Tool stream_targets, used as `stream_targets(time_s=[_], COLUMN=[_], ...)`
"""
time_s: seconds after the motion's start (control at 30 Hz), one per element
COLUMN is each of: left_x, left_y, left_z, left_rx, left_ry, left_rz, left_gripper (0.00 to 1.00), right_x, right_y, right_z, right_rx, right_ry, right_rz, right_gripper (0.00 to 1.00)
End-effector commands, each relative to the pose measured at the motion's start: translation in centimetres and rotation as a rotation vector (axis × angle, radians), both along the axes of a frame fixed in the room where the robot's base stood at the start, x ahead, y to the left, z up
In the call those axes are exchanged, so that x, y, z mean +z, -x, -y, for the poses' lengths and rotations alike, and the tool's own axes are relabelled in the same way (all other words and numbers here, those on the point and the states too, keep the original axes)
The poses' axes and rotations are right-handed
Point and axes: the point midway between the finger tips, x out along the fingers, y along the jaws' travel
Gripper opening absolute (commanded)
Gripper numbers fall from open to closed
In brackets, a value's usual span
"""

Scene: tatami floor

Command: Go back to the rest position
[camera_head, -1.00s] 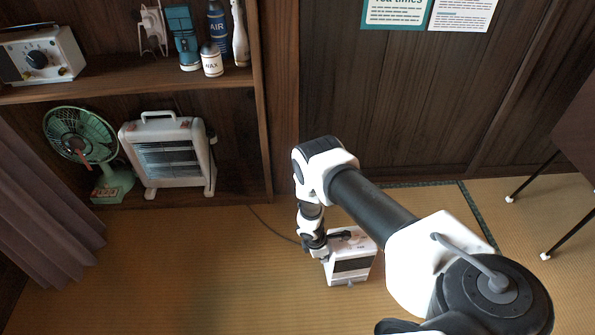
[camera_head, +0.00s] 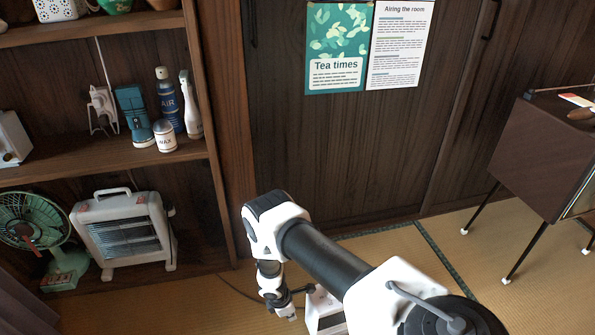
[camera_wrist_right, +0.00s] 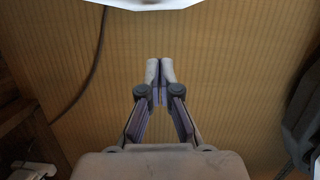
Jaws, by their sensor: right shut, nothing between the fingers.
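My right arm reaches down in the middle of the head view, and its gripper (camera_head: 287,313) hangs low near the bottom edge. In the right wrist view the two fingers of the right gripper (camera_wrist_right: 160,70) are together, with nothing between them and bare tatami behind. A white box-shaped device (camera_head: 322,304) stands on the floor just right of the gripper in the head view, partly hidden by my arm and cut off by the frame. My left gripper is not in view.
A wooden shelf (camera_head: 75,165) stands at the left, holding a green fan (camera_head: 35,222) and a white heater (camera_head: 122,232) below. A brown cabinet (camera_head: 540,158) on thin legs stands at the right. A dark cable (camera_wrist_right: 95,65) crosses the tatami (camera_wrist_right: 230,70).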

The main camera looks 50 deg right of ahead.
Motion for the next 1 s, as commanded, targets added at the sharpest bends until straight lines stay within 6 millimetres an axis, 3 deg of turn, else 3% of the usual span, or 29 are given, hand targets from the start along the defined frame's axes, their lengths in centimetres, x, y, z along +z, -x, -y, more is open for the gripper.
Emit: stream_targets(time_s=[0.03,0.2,0.6,0.77,0.87,1.0], left_x=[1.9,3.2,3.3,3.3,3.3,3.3], left_y=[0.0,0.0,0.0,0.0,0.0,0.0], left_z=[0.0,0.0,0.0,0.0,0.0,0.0], left_rx=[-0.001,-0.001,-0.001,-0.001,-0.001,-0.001], left_ry=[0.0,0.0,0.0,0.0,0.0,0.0], left_rz=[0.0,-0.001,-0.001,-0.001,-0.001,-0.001], left_gripper=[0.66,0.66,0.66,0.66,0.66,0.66], right_x=[2.4,5.2,5.8,7.9,10.2,13.0], right_y=[-0.2,-0.6,-0.8,-3.9,-1.1,5.1], right_z=[-0.3,-1.1,-1.3,-2.3,-6.4,-12.6], right_rx=[0.0,0.001,-0.001,0.02,-0.009,-0.202], right_ry=[0.0,-0.001,0.001,-0.004,-0.059,-0.176], right_rz=[-0.001,-0.001,0.001,0.048,-0.006,-0.042], right_gripper=[0.0,0.0,0.0,0.0,0.0,0.0])
